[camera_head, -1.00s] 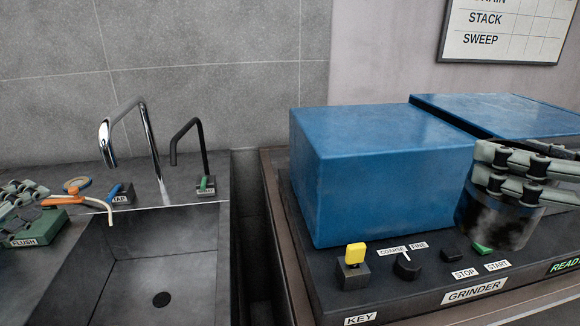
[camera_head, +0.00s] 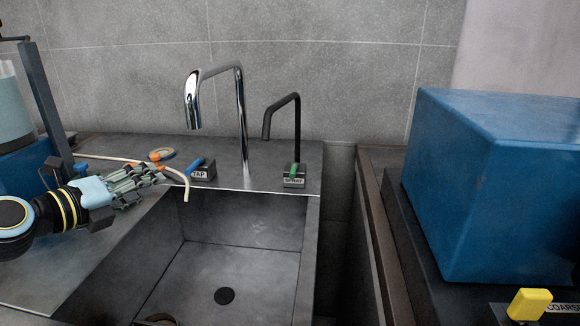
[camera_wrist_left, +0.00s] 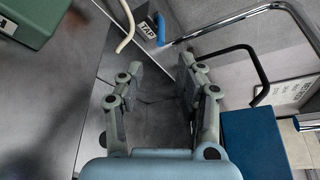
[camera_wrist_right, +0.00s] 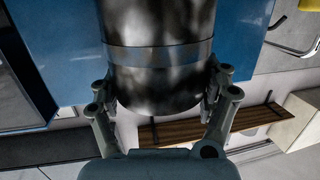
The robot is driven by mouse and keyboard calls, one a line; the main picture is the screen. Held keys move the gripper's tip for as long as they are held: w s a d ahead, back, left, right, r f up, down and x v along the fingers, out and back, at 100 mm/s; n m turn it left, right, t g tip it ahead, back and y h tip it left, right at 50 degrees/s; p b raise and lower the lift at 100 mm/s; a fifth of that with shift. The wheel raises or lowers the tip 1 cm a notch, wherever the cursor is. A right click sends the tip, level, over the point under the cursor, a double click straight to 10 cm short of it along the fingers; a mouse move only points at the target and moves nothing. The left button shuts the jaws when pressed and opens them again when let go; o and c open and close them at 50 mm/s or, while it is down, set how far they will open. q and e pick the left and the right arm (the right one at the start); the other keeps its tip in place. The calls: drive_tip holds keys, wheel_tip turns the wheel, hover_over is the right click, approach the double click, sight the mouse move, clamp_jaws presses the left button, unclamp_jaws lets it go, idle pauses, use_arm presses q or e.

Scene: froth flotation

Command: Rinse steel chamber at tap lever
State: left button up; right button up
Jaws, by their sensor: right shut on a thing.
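The steel chamber (camera_wrist_right: 160,60), dark and smudged with a bright band, shows in the right wrist view. My right gripper (camera_wrist_right: 158,92) is shut on it, a finger on each side. Both are outside the head view. The blue tap lever (camera_head: 194,165) sits on its TAP-labelled block behind the sink; it also shows in the left wrist view (camera_wrist_left: 161,30). The chrome tap (camera_head: 241,110) arches over the sink (camera_head: 240,275). My left gripper (camera_head: 155,176) is just left of the lever. In the left wrist view it is open and empty (camera_wrist_left: 162,75).
A black spray spout (camera_head: 297,125) with a green lever (camera_head: 294,170) stands right of the tap. A thin cream hose (camera_head: 187,187) curves near the left gripper. A blue grinder housing (camera_head: 490,180) stands on the right.

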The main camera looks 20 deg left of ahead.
sight(190, 167)
use_arm(q)
drive_tip(key=shift+w, duration=0.1)
drive_tip(key=p+x, duration=0.5)
drive_tip(key=x, duration=0.5)
drive_tip(key=shift+w+d+r, duration=0.1)
drive_tip(key=shift+w, duration=0.1)
drive_tip(key=shift+w+f, duration=0.25)
drive_tip(key=shift+w, duration=0.4)
clamp_jaws()
